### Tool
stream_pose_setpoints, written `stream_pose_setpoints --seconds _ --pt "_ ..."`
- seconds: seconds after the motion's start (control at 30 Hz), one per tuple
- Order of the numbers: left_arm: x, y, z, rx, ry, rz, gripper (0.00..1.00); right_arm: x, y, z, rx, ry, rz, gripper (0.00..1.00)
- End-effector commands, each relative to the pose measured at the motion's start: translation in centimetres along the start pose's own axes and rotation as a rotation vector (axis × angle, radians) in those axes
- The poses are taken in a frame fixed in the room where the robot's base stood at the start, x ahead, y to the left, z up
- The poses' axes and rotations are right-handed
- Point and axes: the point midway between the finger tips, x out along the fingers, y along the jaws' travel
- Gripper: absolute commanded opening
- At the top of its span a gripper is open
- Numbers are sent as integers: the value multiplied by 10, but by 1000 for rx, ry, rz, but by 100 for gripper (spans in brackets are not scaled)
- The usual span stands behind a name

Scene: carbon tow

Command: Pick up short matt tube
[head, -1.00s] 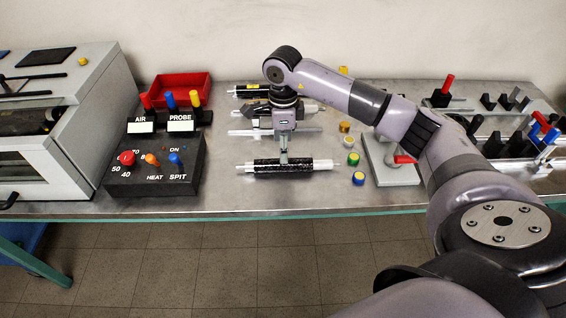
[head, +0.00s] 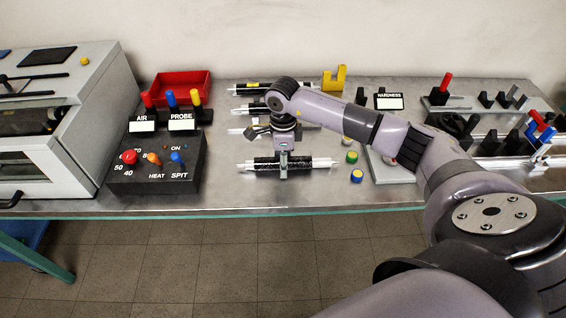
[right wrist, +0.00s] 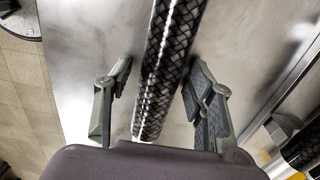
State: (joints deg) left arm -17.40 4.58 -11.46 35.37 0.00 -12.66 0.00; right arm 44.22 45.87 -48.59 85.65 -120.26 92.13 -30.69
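A black woven tube (head: 310,163) lies on a white rod (head: 246,167) nearest the table's front edge. My right gripper (head: 284,176) is down over this tube in the head view. In the right wrist view the woven tube (right wrist: 168,50) shows bright glints and runs between the two fingers of my open gripper (right wrist: 158,82). Gaps show on both sides, the narrower at the right finger. More dark tubes (head: 263,89) lie on white rods behind, partly hidden by my arm. I cannot tell which tube is the short matt one. My left gripper is not in view.
A black control box (head: 153,170) and a red bin (head: 179,86) stand left of the tubes. Several coloured-top pots (head: 356,176) stand close on the right. A yellow stand (head: 334,78) is behind my arm. The front strip of the steel table (head: 270,197) is clear.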

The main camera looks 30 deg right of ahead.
Motion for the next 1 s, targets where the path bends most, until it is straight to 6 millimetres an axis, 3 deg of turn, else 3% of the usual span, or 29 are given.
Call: stream_pose_setpoints --seconds 0.63,1.0 --pt "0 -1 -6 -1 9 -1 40 -1 0 0 1 0 0 5" --pt "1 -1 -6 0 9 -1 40 -6 -1 0 1 -2 -2 3"
